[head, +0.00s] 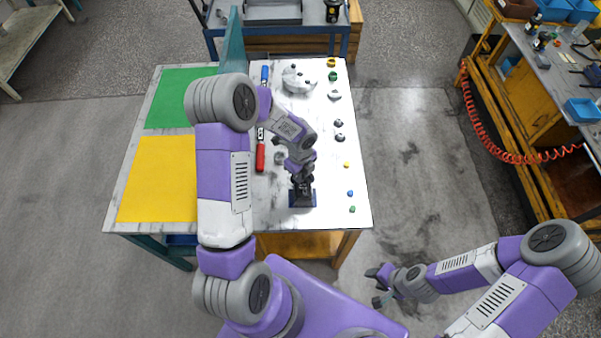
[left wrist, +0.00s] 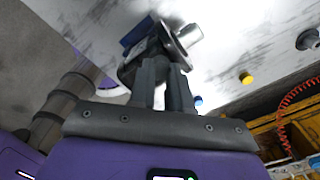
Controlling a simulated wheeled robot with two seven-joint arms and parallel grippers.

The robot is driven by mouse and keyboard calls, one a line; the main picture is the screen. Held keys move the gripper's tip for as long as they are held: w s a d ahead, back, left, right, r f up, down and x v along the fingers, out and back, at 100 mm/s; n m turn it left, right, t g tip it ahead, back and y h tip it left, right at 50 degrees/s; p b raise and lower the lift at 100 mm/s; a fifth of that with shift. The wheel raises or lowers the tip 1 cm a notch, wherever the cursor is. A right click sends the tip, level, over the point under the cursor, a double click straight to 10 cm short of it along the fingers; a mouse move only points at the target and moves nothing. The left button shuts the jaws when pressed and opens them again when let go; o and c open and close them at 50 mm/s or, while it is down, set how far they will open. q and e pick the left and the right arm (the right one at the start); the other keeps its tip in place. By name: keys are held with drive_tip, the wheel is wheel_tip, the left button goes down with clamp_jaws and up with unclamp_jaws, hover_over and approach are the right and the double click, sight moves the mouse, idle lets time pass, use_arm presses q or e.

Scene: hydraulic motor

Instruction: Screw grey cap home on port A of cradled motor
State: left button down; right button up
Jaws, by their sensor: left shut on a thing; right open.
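The dark motor (head: 303,188) sits in a blue cradle (head: 302,205) near the table's front edge, partly hidden by my left arm. In the left wrist view, the motor's flange and bright silver shaft (left wrist: 188,37) show beyond my fingers, with a blue cradle part (left wrist: 136,36) beside them. My left gripper (left wrist: 166,65) is shut at the motor, its fingertips against or very close to the body. The grey cap must be between the fingertips, but they hide it; port A and the thread contact cannot be seen. My right gripper (head: 380,286) is open and empty, away from the table.
Small yellow (head: 346,164), blue (head: 350,193) and green (head: 352,209) pieces line the table's right edge, with rings and grey parts behind. A red-handled tool (head: 260,157) lies left of the motor. A grey housing (head: 299,79) stands at the back. Yellow (head: 157,180) and green (head: 172,98) areas lie left.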

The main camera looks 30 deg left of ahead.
use_arm(q)
drive_tip(key=shift+r+m+p, duration=0.1)
drive_tip(key=shift+m+p, duration=0.4)
drive_tip(key=shift+m, duration=0.2)
drive_tip(key=m+p, duration=0.1)
drive_tip(key=m, duration=0.2)
drive_tip(key=shift+p, duration=0.4)
drive_tip(key=shift+m, duration=0.7)
drive_tip(key=shift+m+p, duration=1.7)
drive_tip(key=shift+m, duration=0.6)
drive_tip(key=shift+f, duration=0.2)
